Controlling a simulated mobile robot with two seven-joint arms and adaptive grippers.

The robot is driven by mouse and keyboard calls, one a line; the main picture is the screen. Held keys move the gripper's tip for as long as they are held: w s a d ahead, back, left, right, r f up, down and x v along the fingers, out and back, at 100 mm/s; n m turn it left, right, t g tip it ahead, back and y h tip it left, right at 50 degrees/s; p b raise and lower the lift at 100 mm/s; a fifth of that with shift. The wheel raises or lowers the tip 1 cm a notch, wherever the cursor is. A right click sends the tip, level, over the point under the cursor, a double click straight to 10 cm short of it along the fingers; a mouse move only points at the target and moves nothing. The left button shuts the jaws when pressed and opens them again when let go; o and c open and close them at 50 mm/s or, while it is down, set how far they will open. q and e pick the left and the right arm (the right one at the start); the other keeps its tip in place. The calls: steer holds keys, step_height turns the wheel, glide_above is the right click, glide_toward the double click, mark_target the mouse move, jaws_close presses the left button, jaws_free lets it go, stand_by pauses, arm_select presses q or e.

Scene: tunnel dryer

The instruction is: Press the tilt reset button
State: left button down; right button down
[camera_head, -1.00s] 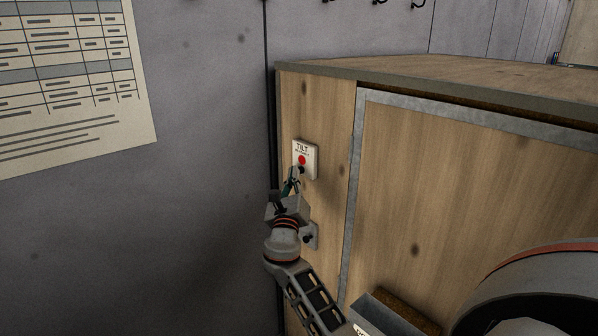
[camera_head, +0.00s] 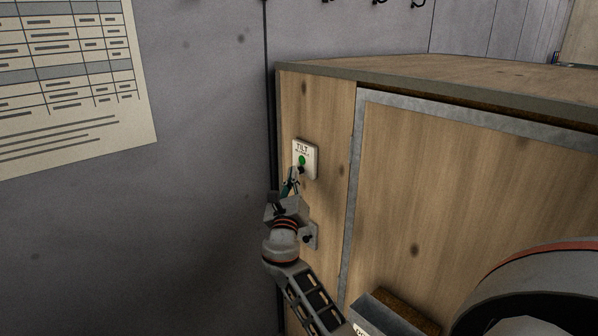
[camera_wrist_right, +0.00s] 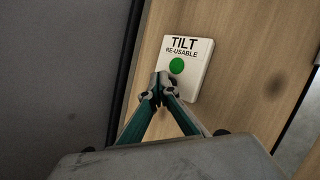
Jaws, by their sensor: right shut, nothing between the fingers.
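The tilt reset panel (camera_head: 311,164) is a white plate marked TILT on the wooden cabinet's narrow front strip. Its round light (camera_head: 302,160) is green. In the right wrist view the panel (camera_wrist_right: 201,62) reads "TILT RE-USABLE", with the green round spot (camera_wrist_right: 177,66) under the words. My right gripper (camera_head: 297,172) is shut and empty, its fingertips at the lower part of the panel. In the right wrist view the fingertips (camera_wrist_right: 160,84) lie just below and left of the green spot and hide the panel's lower left part. I cannot tell whether they touch it. My left gripper is not in view.
The wooden cabinet (camera_head: 470,190) with a metal-edged door fills the right side. A small grey fitting (camera_head: 312,236) sits on the strip below the panel. A grey wall (camera_head: 200,220) with a paper chart (camera_head: 75,85) is on the left. Hooks hang at the top.

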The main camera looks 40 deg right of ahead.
steer(key=shift+a, duration=0.5)
steer(key=shift+a, duration=0.1)
steer(key=a, duration=0.4)
steer(key=shift+s+a, duration=0.25)
steer(key=shift+a, duration=0.15)
stand_by(0.6)
steer(key=s+a+f+m+g+y, duration=0.1)
steer(key=s+a+f+m+y, duration=0.2)
steer(key=f, duration=0.6)
steer(key=s+a+f+m+y, duration=0.2)
steer(key=s+f+m+y, duration=0.15)
steer(key=f, duration=0.55)
steer(key=s+a+f+m+g+y, duration=0.1)
steer(key=s+a+f+m+y, duration=0.25)
steer(key=f, duration=0.45)
steer(key=s+a+f+m+g+y, duration=0.1)
steer(key=s+a+f+m+y, duration=0.1)
steer(key=s+a+f+m, duration=0.2)
steer(key=s+a+f+m+g+y, duration=0.1)
steer(key=s+a+f+m, duration=0.3)
steer(key=s+m, duration=0.4)
steer(key=s+a+f+m+g+y, duration=0.1)
steer(key=s+a+f+m+y, duration=0.3)
steer(key=s, duration=0.6)
steer(key=f+m, duration=0.1)
steer(key=m, duration=0.1)
steer(key=shift+s+a+f+m, duration=0.2)
steer(key=shift+s+f+m, duration=0.05)
steer(key=shift+s+m, duration=0.15)
